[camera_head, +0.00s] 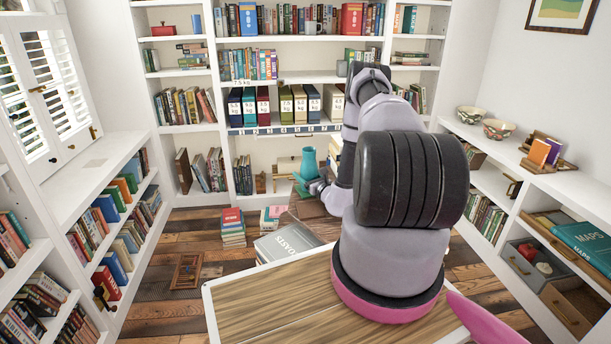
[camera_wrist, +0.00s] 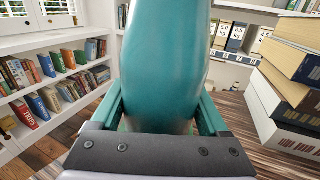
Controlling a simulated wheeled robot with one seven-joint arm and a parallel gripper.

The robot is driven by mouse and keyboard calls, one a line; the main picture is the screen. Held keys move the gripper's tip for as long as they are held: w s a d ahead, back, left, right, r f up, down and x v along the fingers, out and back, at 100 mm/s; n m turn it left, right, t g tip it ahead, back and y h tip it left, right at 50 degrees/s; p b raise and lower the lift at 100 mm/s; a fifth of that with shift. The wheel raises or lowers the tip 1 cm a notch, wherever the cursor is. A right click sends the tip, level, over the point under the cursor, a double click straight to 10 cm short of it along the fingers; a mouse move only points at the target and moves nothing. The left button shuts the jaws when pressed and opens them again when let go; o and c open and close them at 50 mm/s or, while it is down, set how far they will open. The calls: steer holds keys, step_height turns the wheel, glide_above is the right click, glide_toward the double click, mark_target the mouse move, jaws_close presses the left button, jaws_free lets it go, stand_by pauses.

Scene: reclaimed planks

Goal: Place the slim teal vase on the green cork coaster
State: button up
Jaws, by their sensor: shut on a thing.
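The slim teal vase (camera_head: 308,162) is upright in front of the back shelves, beyond my arm. My gripper (camera_head: 314,188) is shut on its lower part. In the wrist view the vase (camera_wrist: 165,65) fills the middle, with the fingers of my gripper (camera_wrist: 160,122) on either side of its lower body. The top of the vase is cut off in the wrist view, and its base is hidden behind my gripper's palm. I cannot clearly make out the green cork coaster in either view, nor whether anything is under the vase.
A large grey book (camera_head: 287,243) and a book stack (camera_head: 232,228) stand near my arm. A tall book pile (camera_wrist: 285,100) is close on the right in the wrist view. A wooden frame-like object (camera_head: 187,270) lies on the plank floor. Bookshelves line the walls.

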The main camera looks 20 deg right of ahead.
steer(key=shift+f, duration=0.15)
steer(key=o, duration=1.6)
steer(key=shift+c, duration=0.2)
steer(key=shift+s, duration=0.15)
steer(key=s, duration=0.4)
steer(key=s+d, duration=0.1)
steer(key=s, duration=0.6)
steer(key=shift+s+d, duration=0.15)
steer(key=shift+s, duration=0.2)
